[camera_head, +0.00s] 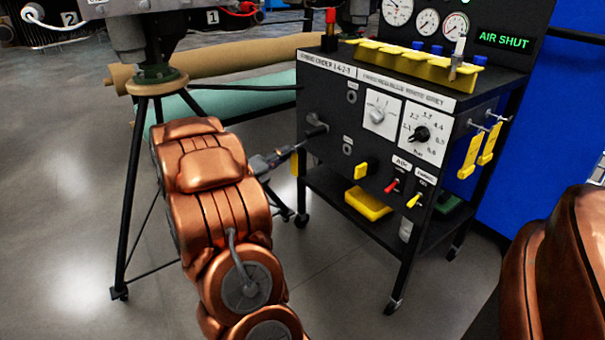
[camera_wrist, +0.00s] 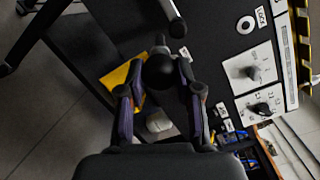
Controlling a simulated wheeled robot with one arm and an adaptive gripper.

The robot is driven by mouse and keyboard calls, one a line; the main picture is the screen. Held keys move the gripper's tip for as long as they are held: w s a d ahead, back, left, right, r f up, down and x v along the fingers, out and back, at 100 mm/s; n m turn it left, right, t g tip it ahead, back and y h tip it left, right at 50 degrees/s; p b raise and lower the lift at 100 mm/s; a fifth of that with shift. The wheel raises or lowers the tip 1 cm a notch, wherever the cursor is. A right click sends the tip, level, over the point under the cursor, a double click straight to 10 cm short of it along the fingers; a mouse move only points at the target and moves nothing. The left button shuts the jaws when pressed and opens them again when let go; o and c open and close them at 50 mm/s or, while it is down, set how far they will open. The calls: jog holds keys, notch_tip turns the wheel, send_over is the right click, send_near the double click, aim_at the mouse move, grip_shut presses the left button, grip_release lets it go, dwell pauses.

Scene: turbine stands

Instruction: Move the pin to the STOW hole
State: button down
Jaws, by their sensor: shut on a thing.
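My gripper (camera_head: 296,149) is in front of the left part of the black cart's front panel (camera_head: 325,105). In the wrist view its fingers (camera_wrist: 163,78) are shut on the pin, whose round black knob (camera_wrist: 159,71) sits between them. A short grey part shows beyond the knob. Two ringed holes are on the panel, an upper one (camera_head: 351,97) and a lower one (camera_head: 347,149), each with a small label. One ringed hole (camera_wrist: 245,25) in the wrist view has a label that seems to read LOCK. I cannot read a STOW label. The pin is hardly visible in the head view.
A dark cylindrical handle (camera_head: 316,132) sticks out close to my gripper. A tripod stand (camera_head: 133,200) is at left. A yellow box (camera_head: 368,203) lies on the lower shelf.

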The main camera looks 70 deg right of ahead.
jog(key=s+d+f+m+g+y, duration=0.1)
jog(key=s+d+f+m+g, duration=0.1)
jog(key=s, duration=0.7)
jog(key=shift+d+g, duration=0.6)
jog(key=shift+d, duration=0.55)
jog(key=shift+s+d+f+b, duration=0.1)
jog(key=shift+s+d+b, duration=0.1)
jog(key=shift+b, duration=0.8)
jog(key=shift+s+d+b, duration=0.2)
jog(key=shift+d+b, duration=0.15)
jog(key=shift+d, duration=0.05)
dwell(0.5)
jog(key=shift+b+x, duration=0.35)
jog(key=shift+x, duration=2.2)
dwell(1.0)
jog(key=shift+s+d, duration=0.1)
jog(key=shift+s, duration=0.05)
